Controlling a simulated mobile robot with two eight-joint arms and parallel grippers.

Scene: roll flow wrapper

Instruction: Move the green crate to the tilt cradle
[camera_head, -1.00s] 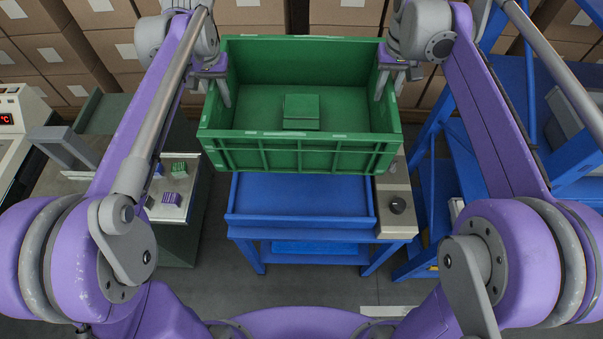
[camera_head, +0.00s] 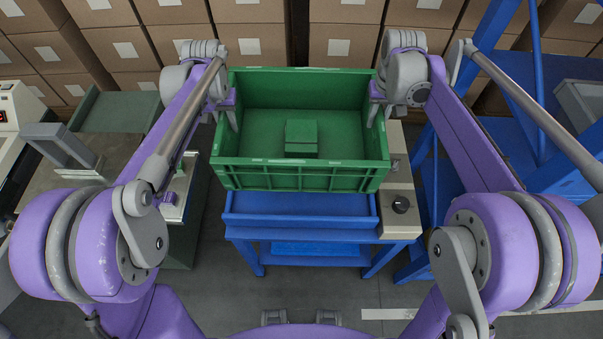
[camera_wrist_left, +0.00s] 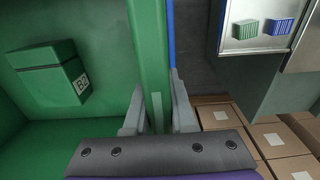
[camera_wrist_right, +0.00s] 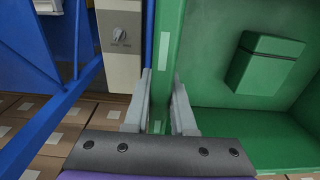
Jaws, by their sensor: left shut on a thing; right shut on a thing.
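The green crate (camera_head: 300,177) is upright and roughly level over the blue tilt cradle (camera_head: 300,222), covering its far part. I cannot tell whether it touches the cradle. A small green box (camera_head: 301,134) sits inside the crate. My left gripper (camera_head: 232,117) is shut on the crate's left wall; the wall runs between its fingers in the left wrist view (camera_wrist_left: 157,112). My right gripper (camera_head: 373,113) is shut on the right wall, as the right wrist view (camera_wrist_right: 160,98) also shows. The crate hides much of the cradle's bed.
A blue rack (camera_head: 545,110) stands at the right. A bench with small blocks (camera_head: 172,204) is at the left. Stacked cardboard boxes (camera_head: 270,47) fill the back. The floor in front is clear.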

